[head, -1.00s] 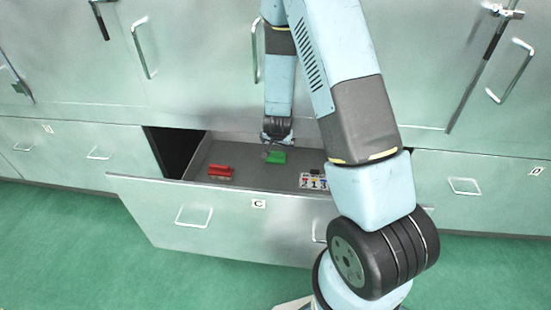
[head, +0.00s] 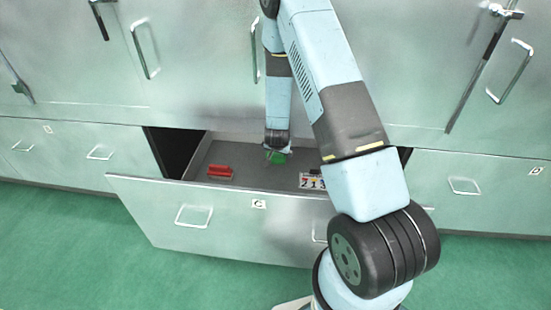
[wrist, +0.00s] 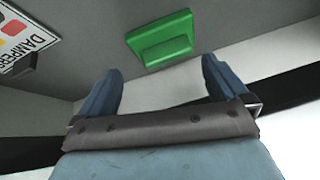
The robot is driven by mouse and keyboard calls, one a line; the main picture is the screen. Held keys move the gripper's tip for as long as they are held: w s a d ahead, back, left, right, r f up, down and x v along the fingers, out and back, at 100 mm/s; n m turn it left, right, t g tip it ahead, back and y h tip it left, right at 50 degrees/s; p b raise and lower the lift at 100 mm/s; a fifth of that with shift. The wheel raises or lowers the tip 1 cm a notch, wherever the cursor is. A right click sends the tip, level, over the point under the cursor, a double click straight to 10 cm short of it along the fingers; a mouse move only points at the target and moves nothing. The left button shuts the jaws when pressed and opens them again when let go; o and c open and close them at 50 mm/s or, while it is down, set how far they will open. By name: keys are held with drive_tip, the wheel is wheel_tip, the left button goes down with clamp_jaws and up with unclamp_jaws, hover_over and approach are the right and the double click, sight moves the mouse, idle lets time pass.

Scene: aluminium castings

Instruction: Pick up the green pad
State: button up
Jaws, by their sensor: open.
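The green pad (wrist: 160,40) lies on the floor of the open drawer marked C (head: 259,204). In the head view the pad (head: 279,158) is partly hidden behind my gripper (head: 272,155). In the wrist view my gripper (wrist: 160,78) is open and empty. Its two blue fingers stand apart, with the pad beyond the fingertips and between their lines. I see no contact with the pad.
A red block (head: 220,172) lies in the drawer to the left of the pad. A printed card (head: 312,181) lies to the right, near the front wall. Closed cabinet doors (head: 200,60) rise behind the drawer.

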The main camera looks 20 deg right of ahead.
sight(277, 158)
drive_tip(key=shift+x, duration=2.5)
drive_tip(key=shift+a, duration=0.1)
drive_tip(key=shift+c, duration=0.2)
drive_tip(key=c, duration=0.7)
